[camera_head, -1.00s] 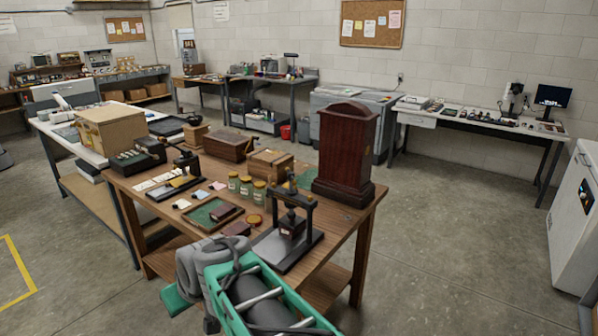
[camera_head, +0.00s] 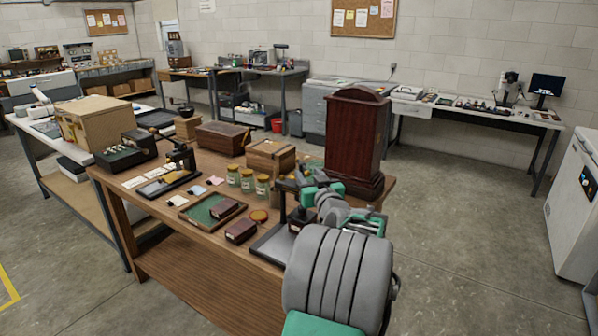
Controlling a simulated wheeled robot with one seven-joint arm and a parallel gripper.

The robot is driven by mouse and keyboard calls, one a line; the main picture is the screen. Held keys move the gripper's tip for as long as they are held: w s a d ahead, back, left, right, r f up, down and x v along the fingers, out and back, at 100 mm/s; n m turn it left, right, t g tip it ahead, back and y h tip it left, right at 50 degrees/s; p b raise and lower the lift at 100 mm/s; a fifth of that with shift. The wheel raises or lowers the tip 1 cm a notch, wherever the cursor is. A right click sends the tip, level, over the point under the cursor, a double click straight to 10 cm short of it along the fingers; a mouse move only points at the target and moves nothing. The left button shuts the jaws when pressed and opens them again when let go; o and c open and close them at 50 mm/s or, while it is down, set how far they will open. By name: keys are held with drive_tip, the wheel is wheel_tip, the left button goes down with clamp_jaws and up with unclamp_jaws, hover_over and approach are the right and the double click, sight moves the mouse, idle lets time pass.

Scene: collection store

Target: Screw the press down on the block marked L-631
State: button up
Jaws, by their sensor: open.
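The dark screw press (camera_head: 268,243) stands at the front right of the wooden table, its metal base and left post showing beside my arm. A dark block with a pale label (camera_head: 297,226) sits in it, largely hidden; the label is too small to read. My gripper (camera_head: 292,184) is at the top of the press, by its screw handle. It is open; my arm hides part of the fingers, and I cannot tell whether they touch the handle. Another labelled brown block (camera_head: 240,231) lies left of the press, and one more (camera_head: 224,208) lies in a green-lined tray (camera_head: 193,216).
A tall dark wooden case (camera_head: 354,135) stands close behind my gripper. Several yellow-lidded jars (camera_head: 247,181) and a wooden box (camera_head: 270,158) stand behind the press. A round amber lid (camera_head: 259,216) lies nearby. The floor right of the table (camera_head: 470,230) is clear.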

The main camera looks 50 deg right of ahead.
sight(301, 165)
drive_tip(key=p+x, duration=0.1)
drive_tip(key=x, duration=0.6)
drive_tip(key=shift+w+p, duration=0.2)
drive_tip(key=shift+p, duration=0.2)
clamp_jaws()
